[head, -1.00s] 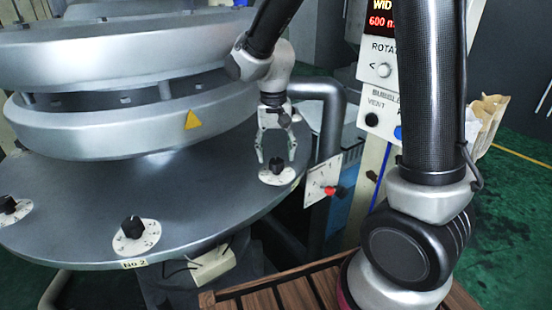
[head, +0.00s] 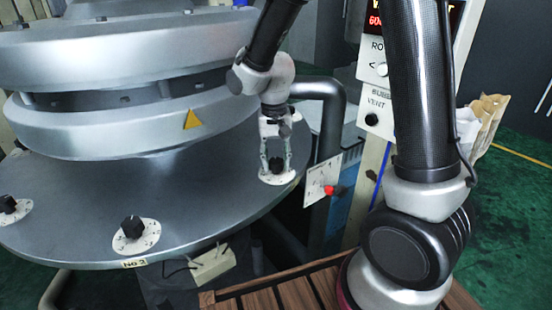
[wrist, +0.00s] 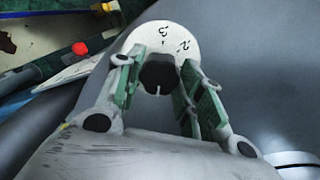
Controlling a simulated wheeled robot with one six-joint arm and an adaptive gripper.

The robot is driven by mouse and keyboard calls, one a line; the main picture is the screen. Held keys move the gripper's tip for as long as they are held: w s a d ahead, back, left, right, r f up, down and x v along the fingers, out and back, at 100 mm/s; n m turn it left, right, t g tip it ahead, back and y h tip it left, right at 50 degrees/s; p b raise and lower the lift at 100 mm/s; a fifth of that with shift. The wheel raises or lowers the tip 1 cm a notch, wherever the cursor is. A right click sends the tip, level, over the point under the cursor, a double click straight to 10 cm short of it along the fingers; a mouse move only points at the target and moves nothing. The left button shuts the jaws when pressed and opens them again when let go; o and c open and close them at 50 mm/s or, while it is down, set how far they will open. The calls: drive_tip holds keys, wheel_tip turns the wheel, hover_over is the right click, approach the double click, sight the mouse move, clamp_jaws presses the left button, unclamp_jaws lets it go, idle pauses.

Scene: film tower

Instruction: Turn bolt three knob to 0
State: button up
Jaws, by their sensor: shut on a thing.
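A black knob (head: 276,166) stands on a round white dial plate (head: 279,179) at the right rim of the grey round table (head: 190,195). My gripper (head: 276,163) points down over it, with one finger on each side, shut on the knob. In the wrist view the knob (wrist: 158,74) sits between the green finger pads. Its white mark points toward the bottom of the picture. The figures 3 and 2 show on the dial plate (wrist: 163,40); the rest of the dial is hidden. I see no number label for this knob.
A second knob (head: 131,227) stands by the label "No 2" (head: 135,263), and another knob (head: 7,203) is at the far left. A panel with a red knob (head: 329,190) is close to the right of my gripper. The heavy silver drum (head: 130,125) rises over the table.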

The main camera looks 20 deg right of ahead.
sight(275, 161)
drive_tip(key=n, duration=0.4)
drive_tip(key=shift+n, duration=2.3)
drive_tip(key=o, duration=1)
wheel_tip(275, 161, up, 12)
drive_tip(key=shift+s+a, duration=0.15)
